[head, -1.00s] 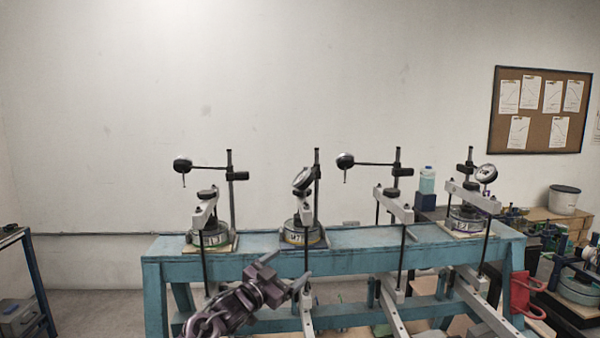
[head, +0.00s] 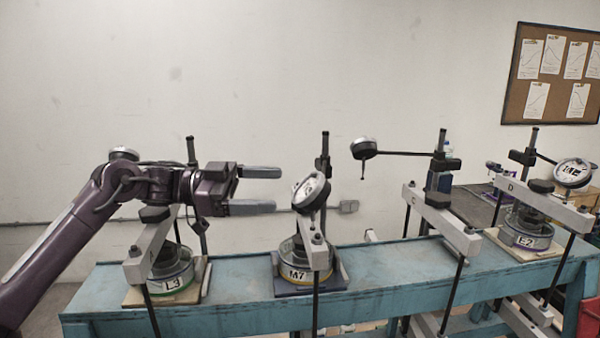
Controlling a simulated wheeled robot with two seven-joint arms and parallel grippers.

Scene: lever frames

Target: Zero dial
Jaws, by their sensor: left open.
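Two dial gauges show their faces: one on the M7 station (head: 312,191), tilted on its post, and one on the E2 station (head: 573,173). A third dial gauge (head: 364,148) is seen edge-on, on a horizontal arm over station C, with its stem hanging free. My left gripper (head: 262,190) is open and empty, its fingers pointing right, just left of the M7 dial and apart from it. My left arm covers the upper part of the L3 station (head: 172,270), so its dial is hidden. The dial readings are too small to tell. My right gripper is not seen.
A blue-green bench (head: 235,290) carries the stations, with white lever beams (head: 440,222) and thin black rods rising among them. Round cells marked L3, M7 and E2 sit on plates. A corkboard (head: 550,75) hangs on the wall.

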